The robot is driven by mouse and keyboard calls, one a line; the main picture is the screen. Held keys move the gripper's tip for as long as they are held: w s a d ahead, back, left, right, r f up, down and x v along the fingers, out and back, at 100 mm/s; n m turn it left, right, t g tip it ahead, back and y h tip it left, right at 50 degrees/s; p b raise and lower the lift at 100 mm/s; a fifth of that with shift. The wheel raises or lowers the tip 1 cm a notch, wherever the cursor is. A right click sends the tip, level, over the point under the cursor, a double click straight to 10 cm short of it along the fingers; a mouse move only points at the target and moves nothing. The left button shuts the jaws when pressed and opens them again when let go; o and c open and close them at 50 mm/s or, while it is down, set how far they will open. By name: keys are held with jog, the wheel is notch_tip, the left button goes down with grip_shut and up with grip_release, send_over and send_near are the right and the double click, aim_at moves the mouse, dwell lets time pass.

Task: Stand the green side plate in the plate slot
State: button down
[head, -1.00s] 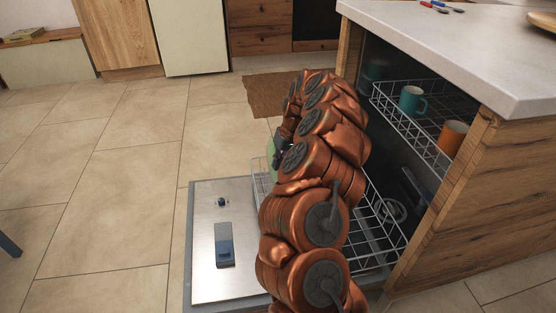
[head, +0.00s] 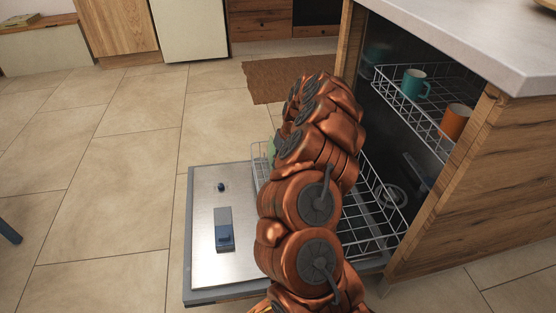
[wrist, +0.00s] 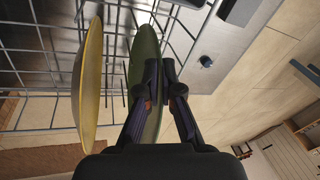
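The green side plate (wrist: 144,48) stands nearly upright and edge-on in the middle of the wrist view, over the wire rack. My gripper (wrist: 163,72) has its fingers on either side of the plate's near edge, tips close together, and looks shut on it. The left finger covers part of the plate. A yellow plate (wrist: 90,65) stands to its left, apart from it. In the head view only a small green patch (head: 271,148) shows beside my arm, which hides my gripper. The slot under the green plate is not clear, nor whether the plate rests in it.
The lower wire rack (head: 372,205) stands out over the open dishwasher door (head: 205,255). The upper rack (head: 410,108) holds a teal mug (head: 414,84) and an orange mug (head: 455,121). A counter (head: 470,35) overhangs on the right.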

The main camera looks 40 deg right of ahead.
dwell(0.4)
jog(key=c, duration=1.2)
grip_release()
jog(key=shift+c, duration=0.2)
jog(key=v, duration=1.2)
jog(key=shift+w, duration=0.1)
